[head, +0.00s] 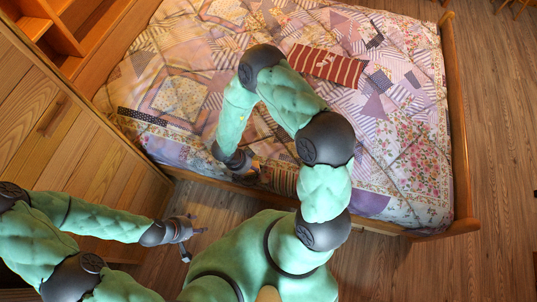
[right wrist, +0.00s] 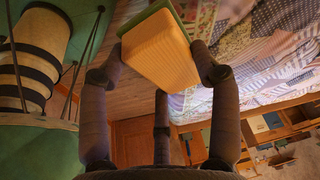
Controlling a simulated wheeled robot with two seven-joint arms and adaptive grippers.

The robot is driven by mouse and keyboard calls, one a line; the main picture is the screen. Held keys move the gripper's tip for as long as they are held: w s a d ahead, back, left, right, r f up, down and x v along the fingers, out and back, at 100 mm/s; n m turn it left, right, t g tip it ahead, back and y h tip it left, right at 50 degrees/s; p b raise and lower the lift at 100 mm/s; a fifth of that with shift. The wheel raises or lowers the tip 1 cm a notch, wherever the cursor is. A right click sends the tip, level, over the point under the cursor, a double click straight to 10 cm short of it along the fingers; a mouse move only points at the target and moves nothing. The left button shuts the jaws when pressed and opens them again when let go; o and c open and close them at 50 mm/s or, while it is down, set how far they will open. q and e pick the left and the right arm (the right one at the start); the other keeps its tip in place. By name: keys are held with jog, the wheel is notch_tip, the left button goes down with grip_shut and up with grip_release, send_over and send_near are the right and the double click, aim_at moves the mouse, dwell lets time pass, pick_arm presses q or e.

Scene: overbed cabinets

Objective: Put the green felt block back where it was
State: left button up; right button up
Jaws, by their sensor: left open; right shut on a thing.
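The green felt block (right wrist: 160,48) is a pale wooden block with a green layer along its far edge. In the right wrist view it sits between the fingers of my right gripper, which is shut on it, with another finger below. In the head view my right gripper (head: 254,171) hangs beside the near edge of the bed, its arm arching over the bed; the block is too small to make out clearly there. My left gripper (head: 196,229) is open and empty over the floor, near the wooden cabinet front.
A wooden cabinet (head: 70,130) stands at left, with open shelves above. Wooden floor (head: 500,150) is free at right. Shelving (right wrist: 262,128) with items shows below the bed.

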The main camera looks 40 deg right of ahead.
jog(key=shift+s+d+f+m, duration=0.15)
jog(key=shift+s+d+f, duration=0.05)
jog(key=shift+s, duration=0.35)
jog(key=shift+s+d+f+m, duration=0.15)
jog(key=shift+s+d+f, duration=0.05)
jog(key=shift+s, duration=0.3)
jog(key=shift+g, duration=0.3)
jog(key=w+d+f+b, duration=0.2)
jog(key=w+d+f, duration=0.2)
jog(key=w+d+f+b, duration=0.2)
jog(key=w+d+f, duration=0.2)
jog(key=w, duration=0.1)
jog(key=shift+f+b, duration=0.25)
jog(key=shift+b, duration=0.1)
jog(key=shift+w+d+f, duration=0.35)
jog(key=shift+w+f, duration=0.1)
jog(key=f+b, duration=0.1)
jog(key=f, duration=0.1)
jog(key=f+b, duration=0.1)
jog(key=shift+w+d+f+b, duration=0.2)
jog(key=shift+f+b, duration=0.2)
jog(key=shift+r, duration=0.1)
jog(key=o, duration=1)
